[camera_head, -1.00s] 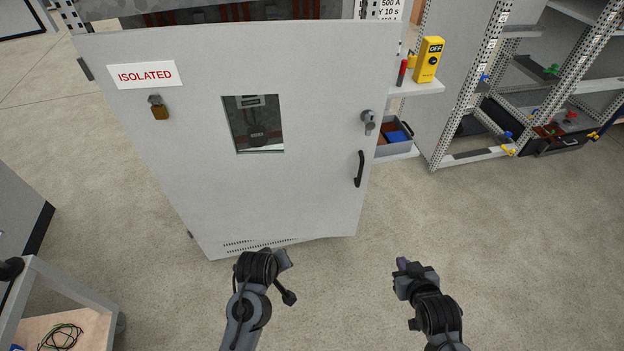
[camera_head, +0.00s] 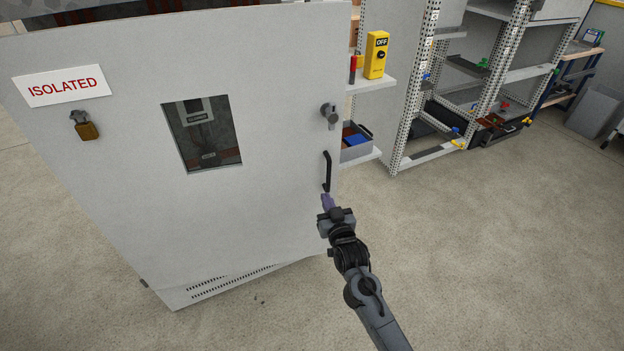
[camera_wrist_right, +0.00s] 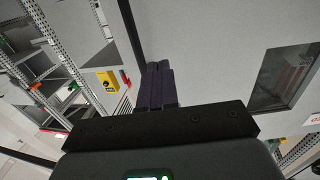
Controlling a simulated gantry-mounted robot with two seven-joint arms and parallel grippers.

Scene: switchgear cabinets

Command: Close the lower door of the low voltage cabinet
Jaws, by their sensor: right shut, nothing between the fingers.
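The grey cabinet door (camera_head: 250,215) fills the left and middle of the head view. It has a small window (camera_head: 203,133), a black vertical handle (camera_head: 327,172) and a key lock (camera_head: 330,114) near its right edge. Its bottom edge slants up to the right; I cannot tell how far ajar it stands. My right gripper (camera_head: 326,203) is shut and empty, its tips just below the handle. In the right wrist view the shut fingers (camera_wrist_right: 161,85) point at the door face, close beside the dark handle (camera_wrist_right: 132,30); contact is unclear. My left gripper is out of view.
An "ISOLATED" sign (camera_head: 62,86) and a brass padlock (camera_head: 87,130) are on the door's upper left. Right of the door, a shelf holds a yellow OFF box (camera_head: 376,55), with a bin (camera_head: 356,143) below. Perforated racks (camera_head: 420,80) stand behind.

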